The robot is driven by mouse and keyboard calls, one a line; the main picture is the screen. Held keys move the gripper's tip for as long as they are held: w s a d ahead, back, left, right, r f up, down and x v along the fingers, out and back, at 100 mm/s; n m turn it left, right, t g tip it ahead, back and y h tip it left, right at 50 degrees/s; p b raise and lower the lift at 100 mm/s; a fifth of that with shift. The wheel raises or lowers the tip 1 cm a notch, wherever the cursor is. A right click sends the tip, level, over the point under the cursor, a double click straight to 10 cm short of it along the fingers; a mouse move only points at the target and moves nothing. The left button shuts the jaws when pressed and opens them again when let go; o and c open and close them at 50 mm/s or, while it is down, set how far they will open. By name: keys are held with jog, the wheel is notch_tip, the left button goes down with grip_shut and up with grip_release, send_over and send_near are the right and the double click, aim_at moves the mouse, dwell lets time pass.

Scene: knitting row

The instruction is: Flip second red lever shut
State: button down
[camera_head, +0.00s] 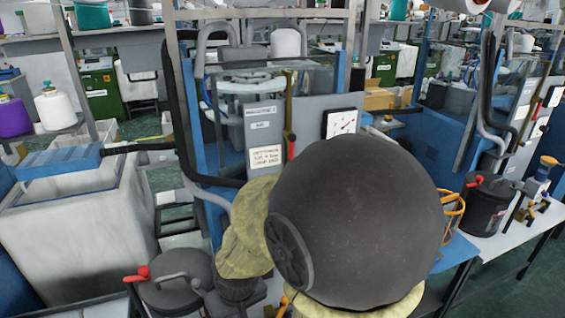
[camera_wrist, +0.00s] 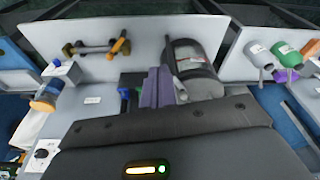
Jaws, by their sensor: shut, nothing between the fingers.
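A red-tipped lever (camera_head: 291,146) stands upright on the grey machine panel, just left of the white dial in the head view. Another red lever (camera_head: 536,106) shows on the machine at the far right. Red handles also sit on the dark pot (camera_head: 137,275) at lower left and the dark canister (camera_head: 473,183) at right. I cannot tell which is the second red lever. My gripper (camera_wrist: 157,72) is shut and empty in the wrist view, beside a dark labelled canister (camera_wrist: 193,72); contact is unclear. In the head view my arm hides it. No red lever is clear in the wrist view.
The white dial (camera_head: 341,123) is on the panel behind my arm. A pale bin (camera_head: 75,235) fills the left side. In the wrist view, a tool with an orange end (camera_wrist: 121,44) and spools (camera_wrist: 285,56) lie on pale surfaces.

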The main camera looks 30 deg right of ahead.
jog(key=shift+a, duration=0.2)
jog(key=w+d+r+m+t+h+p, duration=0.1)
jog(key=w+d+r+m+t, duration=0.15)
jog(key=w+d, duration=0.35)
jog(key=w+d+r+m+t+h, duration=0.1)
jog(key=w+d+m+t, duration=0.1)
jog(key=w+d+m, duration=0.35)
jog(key=w+d+r+m+t+h+p, duration=0.1)
jog(key=w+d+m+t, duration=0.15)
jog(key=w+d, duration=0.4)
jog(key=d+r+m+t, duration=0.3)
jog(key=d+m+t, duration=0.1)
jog(key=d, duration=0.7)
jog(key=d+r+m+t+p, duration=0.1)
jog(key=d+r+m+t, duration=0.2)
jog(key=d, duration=0.8)
jog(key=shift+s+d+r+m+t+p, duration=0.25)
jog(key=shift+m+t, duration=0.35)
jog(key=shift+m, duration=0.65)
